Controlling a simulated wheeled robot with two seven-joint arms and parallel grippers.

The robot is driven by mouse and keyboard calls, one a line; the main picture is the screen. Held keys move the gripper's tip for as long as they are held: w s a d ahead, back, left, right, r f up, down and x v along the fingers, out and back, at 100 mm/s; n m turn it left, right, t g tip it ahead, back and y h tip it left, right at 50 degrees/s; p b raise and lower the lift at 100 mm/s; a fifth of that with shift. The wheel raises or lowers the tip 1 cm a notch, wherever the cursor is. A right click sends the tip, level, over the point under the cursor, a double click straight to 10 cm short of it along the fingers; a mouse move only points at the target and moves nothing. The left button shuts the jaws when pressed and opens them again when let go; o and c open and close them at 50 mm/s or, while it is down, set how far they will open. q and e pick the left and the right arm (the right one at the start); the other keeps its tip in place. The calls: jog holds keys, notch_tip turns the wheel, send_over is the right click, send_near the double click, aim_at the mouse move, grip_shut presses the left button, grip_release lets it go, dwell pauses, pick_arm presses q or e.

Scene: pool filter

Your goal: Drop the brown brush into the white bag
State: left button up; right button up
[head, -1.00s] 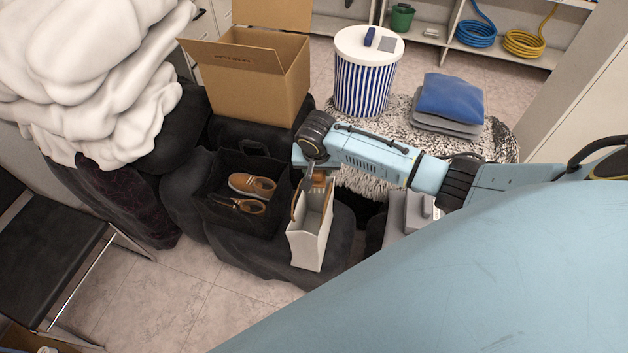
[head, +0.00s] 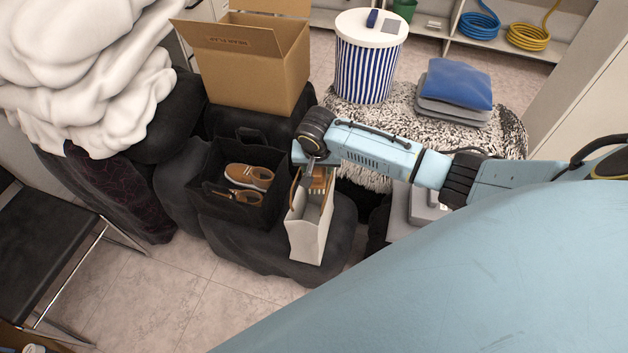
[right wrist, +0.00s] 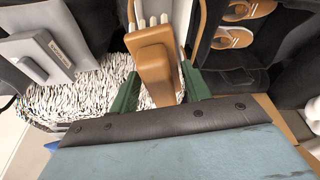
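The white bag (head: 309,238) stands open and upright on a dark cushioned seat in the head view, with brown handles at its top. My right gripper (head: 316,182) is over the bag's mouth. Its green fingers (right wrist: 158,72) lie along both sides of the brown brush (right wrist: 155,65) in the right wrist view and appear shut on it. The brush's pale bristles show at the top of that view. In the head view the brush (head: 319,183) hangs at the bag's opening; how far it is inside is hard to tell. My left gripper is not in view.
A black bin (head: 238,208) holding brown shoes (head: 248,177) stands just left of the bag. A cardboard box (head: 248,72) and a striped basket (head: 364,75) stand behind. Grey items (head: 424,207) lie right of the bag. Floor in front is clear.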

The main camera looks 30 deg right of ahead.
jog(key=o, duration=0.4)
jog(key=shift+c, duration=0.2)
jog(key=p+v, duration=0.3)
jog(key=v, duration=1)
jog(key=shift+r, duration=0.2)
